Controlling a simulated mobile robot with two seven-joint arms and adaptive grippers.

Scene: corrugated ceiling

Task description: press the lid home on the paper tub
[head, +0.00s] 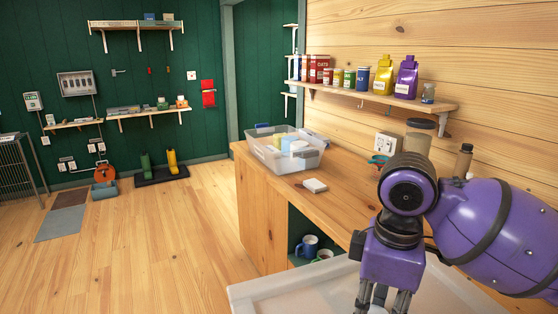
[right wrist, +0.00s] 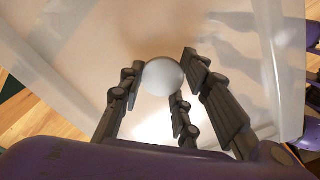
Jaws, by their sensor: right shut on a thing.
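In the right wrist view the fingers of my right gripper (right wrist: 170,92) close around a smooth white round thing (right wrist: 163,75). I cannot tell whether it is the paper tub or its lid. A second pale patch shows lower between the fingers and is partly hidden by them. In the head view my right gripper (head: 383,300) points down over a pale tray (head: 262,292), its fingertips cut off by the bottom edge. What it holds is hidden there. My left gripper is in neither view.
A clear bin (head: 284,163) with several containers stands on the wooden counter (head: 345,205). A small white block (head: 314,186) lies in front of it. A large jar (head: 418,137) and a brown bottle (head: 463,160) stand near the wall. Mugs (head: 307,246) sit in the cubby below.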

